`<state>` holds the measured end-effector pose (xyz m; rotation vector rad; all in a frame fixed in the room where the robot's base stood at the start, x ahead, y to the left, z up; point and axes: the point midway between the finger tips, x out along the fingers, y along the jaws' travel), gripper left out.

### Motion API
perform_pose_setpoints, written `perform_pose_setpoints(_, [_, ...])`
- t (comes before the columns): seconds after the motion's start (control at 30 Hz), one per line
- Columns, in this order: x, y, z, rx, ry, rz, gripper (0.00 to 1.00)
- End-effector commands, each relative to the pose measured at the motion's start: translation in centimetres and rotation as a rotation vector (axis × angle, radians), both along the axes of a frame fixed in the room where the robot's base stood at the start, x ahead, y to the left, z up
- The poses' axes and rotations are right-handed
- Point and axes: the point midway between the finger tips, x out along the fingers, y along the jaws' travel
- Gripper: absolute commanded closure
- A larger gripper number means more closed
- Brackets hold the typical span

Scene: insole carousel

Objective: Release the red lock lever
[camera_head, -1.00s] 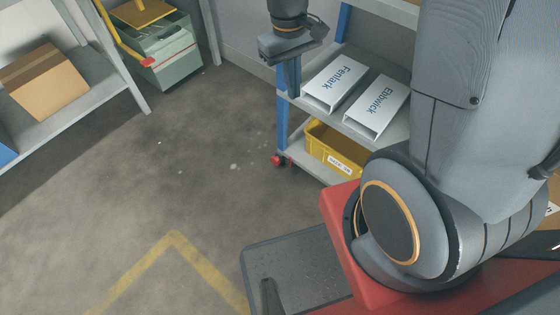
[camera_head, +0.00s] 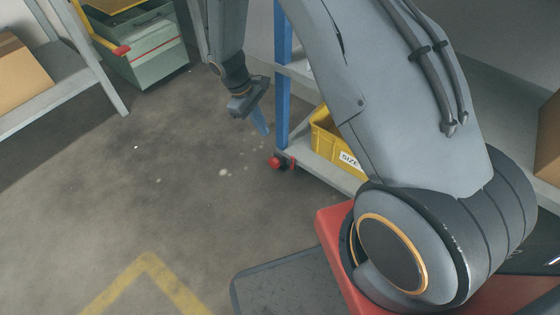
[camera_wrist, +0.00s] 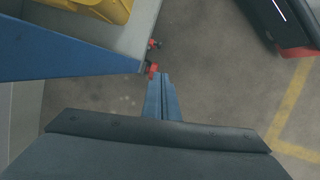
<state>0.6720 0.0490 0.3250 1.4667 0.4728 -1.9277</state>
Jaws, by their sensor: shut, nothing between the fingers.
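A small red lever (camera_head: 274,162) sits at the caster at the foot of the blue post (camera_head: 283,90) of a shelf cart. In the wrist view the red lever (camera_wrist: 152,71) shows just beyond my fingertips, at the bottom end of the blue post (camera_wrist: 70,54). My gripper (camera_head: 262,126) is shut and empty, pointing down, above and slightly left of the lever and apart from it in the head view. Its blue fingers (camera_wrist: 162,90) are together in the wrist view. I cannot tell the exact gap to the lever.
A yellow bin (camera_head: 326,138) stands on the cart's lower shelf (camera_head: 335,172). A grey-green cabinet (camera_head: 150,50) with a red-tipped yellow bar stands at the back left. A shelf with a cardboard box (camera_head: 18,75) is at left. The floor between is clear.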

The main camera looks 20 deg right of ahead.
Motion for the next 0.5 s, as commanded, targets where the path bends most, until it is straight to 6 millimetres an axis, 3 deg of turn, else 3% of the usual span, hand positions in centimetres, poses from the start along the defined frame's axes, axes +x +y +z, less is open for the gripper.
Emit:
perform_pose_setpoints(0.03, [0.4,0.1,-1.3,-0.003,0.003,0.011,1.0])
perform_pose_setpoints(0.13, [0.7,0.2,-2.2,-0.007,0.008,0.024,1.0])
perform_pose_setpoints(0.5, [0.7,0.3,-2.3,-0.008,0.008,0.027,1.0])
